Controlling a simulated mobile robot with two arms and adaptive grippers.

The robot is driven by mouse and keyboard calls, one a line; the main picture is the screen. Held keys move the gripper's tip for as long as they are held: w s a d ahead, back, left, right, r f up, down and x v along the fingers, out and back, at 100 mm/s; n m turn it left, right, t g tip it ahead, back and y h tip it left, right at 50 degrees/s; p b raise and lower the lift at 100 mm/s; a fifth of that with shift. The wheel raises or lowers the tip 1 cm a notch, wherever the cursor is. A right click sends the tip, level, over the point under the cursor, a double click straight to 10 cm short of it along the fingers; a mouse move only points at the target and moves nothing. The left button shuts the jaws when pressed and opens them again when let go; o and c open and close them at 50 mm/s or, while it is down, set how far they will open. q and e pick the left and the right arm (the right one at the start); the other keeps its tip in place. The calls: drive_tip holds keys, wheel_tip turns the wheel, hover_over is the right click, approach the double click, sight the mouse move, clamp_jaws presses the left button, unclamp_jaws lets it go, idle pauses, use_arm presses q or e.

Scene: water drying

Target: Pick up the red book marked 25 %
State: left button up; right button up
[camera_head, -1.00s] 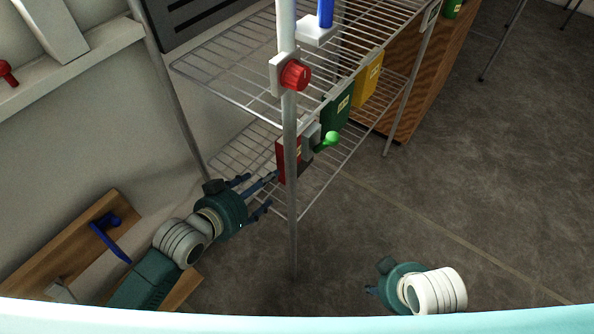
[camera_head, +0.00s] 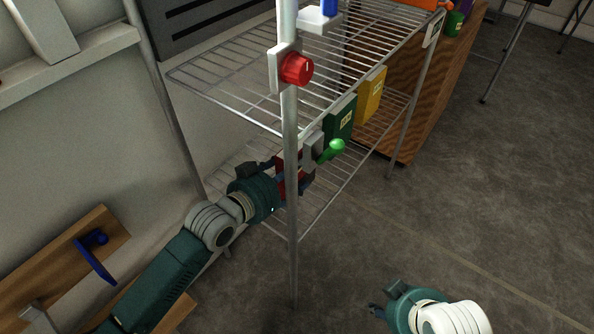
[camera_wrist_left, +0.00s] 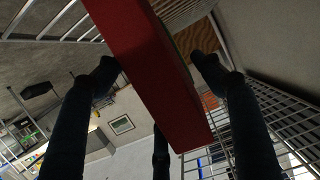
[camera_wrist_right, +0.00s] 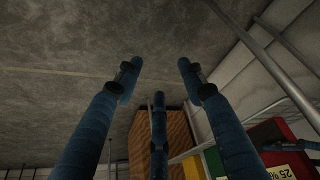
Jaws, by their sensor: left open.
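The red book (camera_head: 281,187) stands on the lower wire shelf, mostly hidden in the head view behind my left gripper and the shelf post. In the left wrist view the red book (camera_wrist_left: 150,70) lies between the spread fingers of my left gripper (camera_head: 297,178), with gaps visible at its sides. The left gripper is open around it. In the right wrist view the red book (camera_wrist_right: 283,158) shows its "25 %" label at the lower right. My right gripper (camera_wrist_right: 159,64) is open and empty, low at the front right in the head view, away from the shelf.
A green book (camera_head: 340,119) and a yellow book (camera_head: 371,95) stand farther along the lower shelf. Open floor (camera_head: 480,190) lies to the right.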

use_arm(q)
drive_tip(key=shift+x, duration=0.95)
drive_tip(key=shift+a, duration=0.1)
drive_tip(key=c, duration=1.5)
drive_tip(key=shift+r, duration=0.1)
drive_tip(key=shift+c, duration=0.4)
use_arm(e)
drive_tip(key=shift+t, duration=0.8)
drive_tip(key=w, duration=0.1)
drive_tip(key=w+r, duration=0.1)
drive_tip(key=w+a, duration=0.1)
drive_tip(key=shift+w+r, duration=0.15)
drive_tip(key=shift+w, duration=0.2)
use_arm(q)
drive_tip(key=shift+r, duration=0.1)
use_arm(e)
drive_tip(key=shift+s, duration=0.1)
